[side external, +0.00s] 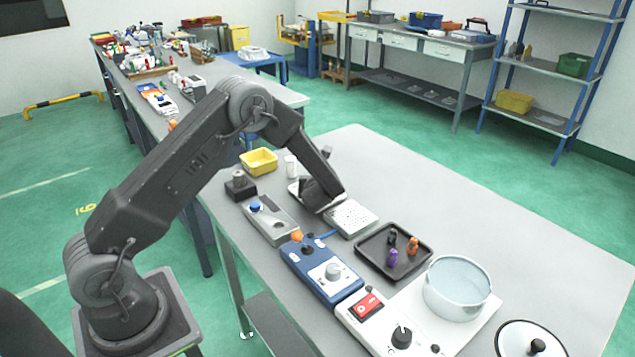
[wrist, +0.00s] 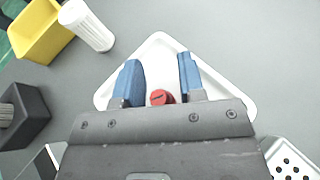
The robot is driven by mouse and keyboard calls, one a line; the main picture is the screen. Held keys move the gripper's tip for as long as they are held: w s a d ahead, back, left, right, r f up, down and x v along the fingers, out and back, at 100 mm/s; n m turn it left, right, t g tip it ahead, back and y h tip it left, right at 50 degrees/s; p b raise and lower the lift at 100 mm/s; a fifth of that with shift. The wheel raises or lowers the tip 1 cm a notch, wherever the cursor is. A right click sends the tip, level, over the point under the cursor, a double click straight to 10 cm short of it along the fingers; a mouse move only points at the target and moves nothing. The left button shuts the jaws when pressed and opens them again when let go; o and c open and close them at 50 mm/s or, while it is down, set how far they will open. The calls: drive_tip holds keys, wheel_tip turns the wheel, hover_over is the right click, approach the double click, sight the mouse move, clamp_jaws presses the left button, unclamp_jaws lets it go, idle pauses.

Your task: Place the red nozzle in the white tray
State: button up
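The red nozzle (wrist: 162,97) shows in the wrist view between the fingers of my gripper (wrist: 158,60), close to the palm edge, which hides part of it. A small gap shows between the nozzle and each blue finger, so the gripper looks open. The white tray (wrist: 224,92) lies behind the fingers and the nozzle. The nozzle appears within the tray's outline; its contact with the tray floor is hidden. In the side view the white tray (side external: 295,188) is mostly covered by my gripper (side external: 320,200), and the red nozzle cannot be seen there.
A yellow bin (side external: 258,161) and a white cylinder (side external: 291,166) stand behind the tray. A perforated white block (side external: 352,218) sits close beside it. A black tray (side external: 372,264) holds black, purple and orange nozzles. Control boxes (side external: 320,270) line the front edge; a pot (side external: 457,290) stands at right.

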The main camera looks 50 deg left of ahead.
drive_tip(key=shift+o, duration=0.7)
drive_tip(key=shift+s+f, duration=0.1)
drive_tip(key=shift+f, duration=0.05)
drive_tip(key=shift+r, duration=0.25)
drive_tip(key=v, duration=1.2)
drive_tip(key=shift+a+r, duration=0.1)
drive_tip(key=shift+r, duration=0.1)
drive_tip(key=s+d+r+n+g+h, duration=0.2)
drive_tip(key=s+r+n+g, duration=0.3)
drive_tip(key=s+r+n, duration=0.75)
drive_tip(key=s+d+r+n+t+h, duration=0.2)
drive_tip(key=s+d+r+n+h, duration=0.4)
drive_tip(key=s+d+n, duration=0.5)
drive_tip(key=s+n+h, duration=0.2)
drive_tip(key=n, duration=0.1)
drive_tip(key=shift+h, duration=0.3)
drive_tip(key=shift+d+r, duration=0.1)
